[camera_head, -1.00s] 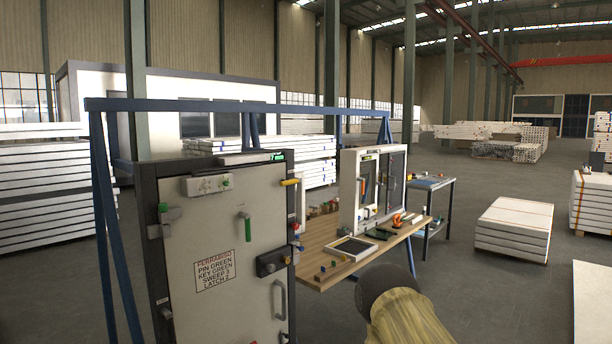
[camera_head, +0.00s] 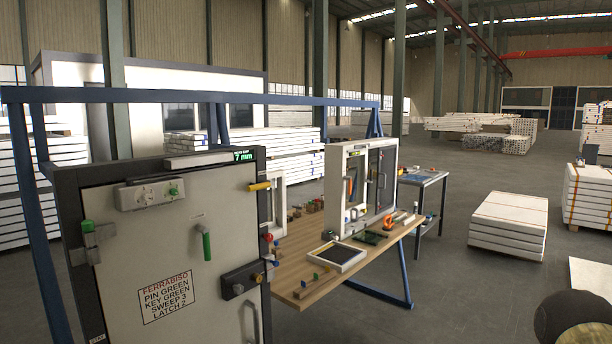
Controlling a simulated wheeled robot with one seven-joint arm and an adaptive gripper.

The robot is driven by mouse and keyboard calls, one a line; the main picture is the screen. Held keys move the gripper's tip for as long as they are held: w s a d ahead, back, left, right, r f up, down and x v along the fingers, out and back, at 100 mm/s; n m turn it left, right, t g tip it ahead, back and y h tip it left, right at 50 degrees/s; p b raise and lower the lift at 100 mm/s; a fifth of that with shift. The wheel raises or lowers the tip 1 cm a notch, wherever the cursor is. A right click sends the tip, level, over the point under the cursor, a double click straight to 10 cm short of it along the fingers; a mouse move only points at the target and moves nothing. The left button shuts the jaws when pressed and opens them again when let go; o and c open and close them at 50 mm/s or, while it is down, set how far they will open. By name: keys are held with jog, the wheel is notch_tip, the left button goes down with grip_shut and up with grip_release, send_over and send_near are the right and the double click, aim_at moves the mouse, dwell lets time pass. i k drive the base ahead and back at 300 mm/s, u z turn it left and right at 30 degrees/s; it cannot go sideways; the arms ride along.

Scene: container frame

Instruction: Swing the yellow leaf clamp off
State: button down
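A yellow bar (camera_head: 260,186), which looks like the leaf clamp, sits at the upper right edge of the grey door leaf (camera_head: 150,240). It lies roughly level and sticks out across the dark door frame (camera_head: 72,250). Its pivot is too small to make out. My gripper is out of view. Only a dark round part and a pale yellowish part of my arm show at the lower right corner, well apart from the door.
The door carries a green handle (camera_head: 206,242), a black latch box (camera_head: 242,281) and a lettered sign (camera_head: 166,297). A blue gantry frame (camera_head: 190,97) surrounds it. A wooden workbench (camera_head: 305,288) with a white window unit (camera_head: 336,190) stands to the right.

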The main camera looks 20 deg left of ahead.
aim_at(264, 184)
jog(key=u, duration=0.1)
jog(key=i, duration=0.75)
jog(key=u, duration=0.7)
jog(key=i, duration=0.35)
jog(key=u, duration=0.25)
